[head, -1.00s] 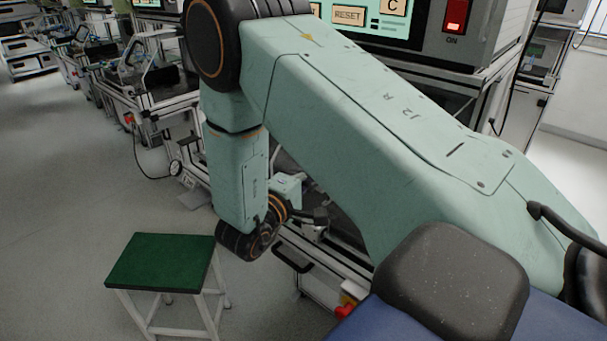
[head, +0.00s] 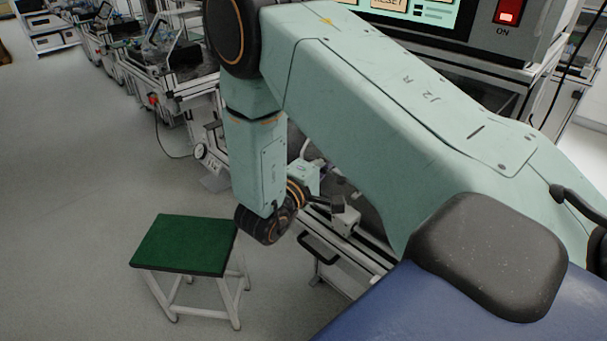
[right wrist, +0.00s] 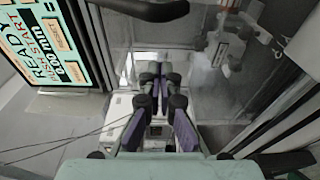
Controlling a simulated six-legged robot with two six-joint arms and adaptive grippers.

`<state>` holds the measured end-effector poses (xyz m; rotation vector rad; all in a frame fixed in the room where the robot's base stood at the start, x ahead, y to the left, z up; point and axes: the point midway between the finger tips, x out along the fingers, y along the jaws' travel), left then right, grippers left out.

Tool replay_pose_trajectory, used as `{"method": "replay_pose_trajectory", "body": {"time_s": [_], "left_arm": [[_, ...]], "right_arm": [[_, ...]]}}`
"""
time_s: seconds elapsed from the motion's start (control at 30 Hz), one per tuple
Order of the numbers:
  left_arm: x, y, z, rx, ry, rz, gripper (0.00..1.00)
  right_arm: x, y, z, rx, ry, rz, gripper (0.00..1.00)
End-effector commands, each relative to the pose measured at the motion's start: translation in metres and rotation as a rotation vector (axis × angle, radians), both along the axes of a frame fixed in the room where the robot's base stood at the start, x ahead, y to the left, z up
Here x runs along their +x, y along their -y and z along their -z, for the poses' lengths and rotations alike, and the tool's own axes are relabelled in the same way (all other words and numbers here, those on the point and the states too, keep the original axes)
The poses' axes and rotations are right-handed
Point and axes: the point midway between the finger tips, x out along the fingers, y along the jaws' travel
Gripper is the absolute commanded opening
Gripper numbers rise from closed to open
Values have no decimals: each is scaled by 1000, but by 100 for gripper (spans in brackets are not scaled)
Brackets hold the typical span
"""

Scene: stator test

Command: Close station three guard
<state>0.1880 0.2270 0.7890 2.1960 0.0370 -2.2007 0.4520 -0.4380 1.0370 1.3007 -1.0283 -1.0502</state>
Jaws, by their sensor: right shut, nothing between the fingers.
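My right gripper (right wrist: 162,85) shows in the right wrist view with its purple-padded fingers shut and nothing between them. It points into the station's work space. A dark bar (right wrist: 145,8) crosses the top of that view, and a clear, reflective panel (right wrist: 200,65) stands behind the fingers. I cannot tell for sure whether these belong to the guard, or whether it is open. In the head view my right arm hides much of the station, and the gripper is low beside the bench frame. My left gripper is out of view.
A lit screen (head: 425,12) and a red ON switch (head: 508,12) sit on the station. The screen (right wrist: 45,45) shows READY in the wrist view. A green-topped stool (head: 185,245) stands on open floor. Other benches (head: 165,75) line the back left.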

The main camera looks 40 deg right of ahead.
Motion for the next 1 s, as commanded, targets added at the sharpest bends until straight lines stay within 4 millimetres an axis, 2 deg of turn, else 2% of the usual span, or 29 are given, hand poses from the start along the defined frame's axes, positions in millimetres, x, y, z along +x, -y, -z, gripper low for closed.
{"method": "replay_pose_trajectory", "body": {"time_s": [0.4, 0.6, 0.8, 1.0], "left_arm": [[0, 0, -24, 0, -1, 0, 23], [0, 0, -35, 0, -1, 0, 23], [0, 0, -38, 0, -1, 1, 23], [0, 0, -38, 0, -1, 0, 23]], "right_arm": [[-14, -57, -3, -3, -2, -5, 0], [-19, -78, -3, -1, -1, -3, 0], [-21, -87, -1, 1, 0, 0, 0], [-20, -87, -1, 1, 0, 1, 0]]}}
